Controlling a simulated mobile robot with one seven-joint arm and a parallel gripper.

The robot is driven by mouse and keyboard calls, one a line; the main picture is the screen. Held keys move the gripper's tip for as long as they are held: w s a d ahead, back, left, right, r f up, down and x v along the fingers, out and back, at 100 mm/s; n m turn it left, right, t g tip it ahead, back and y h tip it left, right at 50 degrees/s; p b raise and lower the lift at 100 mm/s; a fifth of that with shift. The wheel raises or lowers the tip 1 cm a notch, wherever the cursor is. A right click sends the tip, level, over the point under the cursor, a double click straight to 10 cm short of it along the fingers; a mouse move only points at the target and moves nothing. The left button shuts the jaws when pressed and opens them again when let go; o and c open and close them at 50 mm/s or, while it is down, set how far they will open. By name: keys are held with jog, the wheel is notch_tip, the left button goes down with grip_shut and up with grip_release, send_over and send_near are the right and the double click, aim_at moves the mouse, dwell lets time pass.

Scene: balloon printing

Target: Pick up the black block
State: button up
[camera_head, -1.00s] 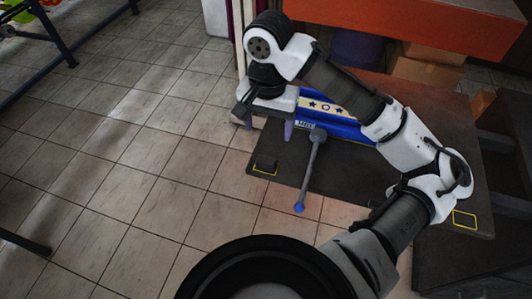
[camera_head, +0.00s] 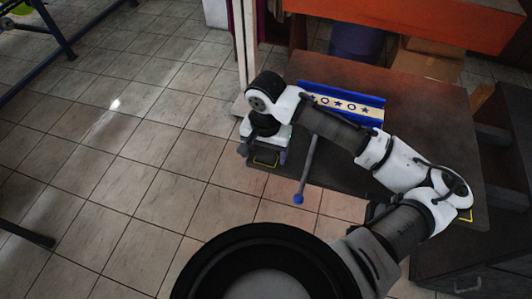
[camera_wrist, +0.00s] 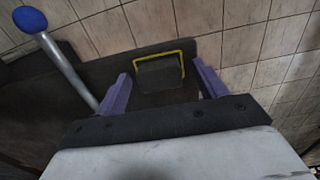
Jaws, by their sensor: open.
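The black block (camera_wrist: 159,74) shows in the wrist view, on the dark table inside a yellow outlined square (camera_wrist: 184,51). My gripper (camera_wrist: 160,82) is open, with one purple finger on each side of the block and a gap on both sides. How far the fingertips are above the block I cannot tell. In the head view my gripper (camera_head: 264,150) is over the table's near left corner, at the yellow square (camera_head: 266,160). The block is hidden there behind my gripper and wrist.
A lever with a blue ball end (camera_head: 298,199) juts out over the table's front edge, right of my gripper; the ball also shows in the wrist view (camera_wrist: 30,20). A blue tray with a star-patterned strip (camera_head: 345,106) lies behind my arm.

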jog(key=c, duration=1.1)
jog(key=shift+o, duration=0.2)
